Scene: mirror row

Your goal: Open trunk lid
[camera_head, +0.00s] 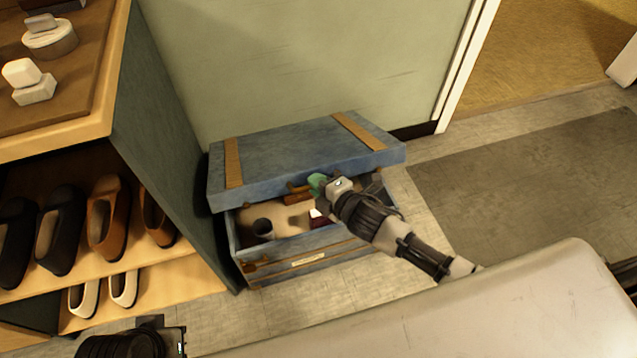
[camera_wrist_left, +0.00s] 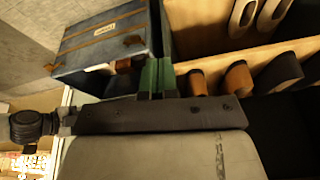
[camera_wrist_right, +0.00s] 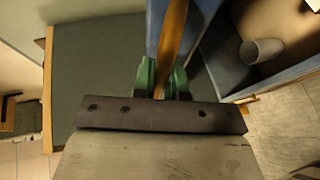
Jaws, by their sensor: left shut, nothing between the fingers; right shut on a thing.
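The blue trunk (camera_head: 310,262) stands on the floor against the wall, and its lid (camera_head: 300,150) with tan straps is raised partway. My right gripper (camera_head: 318,184) is at the lid's front edge, shut on the brown handle (camera_head: 297,196). In the right wrist view, a brown strip (camera_wrist_right: 173,35) runs between its green fingers (camera_wrist_right: 163,78); the exact grip is partly hidden. My left gripper (camera_wrist_left: 157,75) is shut and empty, apart from the trunk, which also shows in the left wrist view (camera_wrist_left: 100,45).
The wall (camera_head: 300,50) is right behind the lid. Open floor with a dark rug (camera_head: 540,170) lies to the right.

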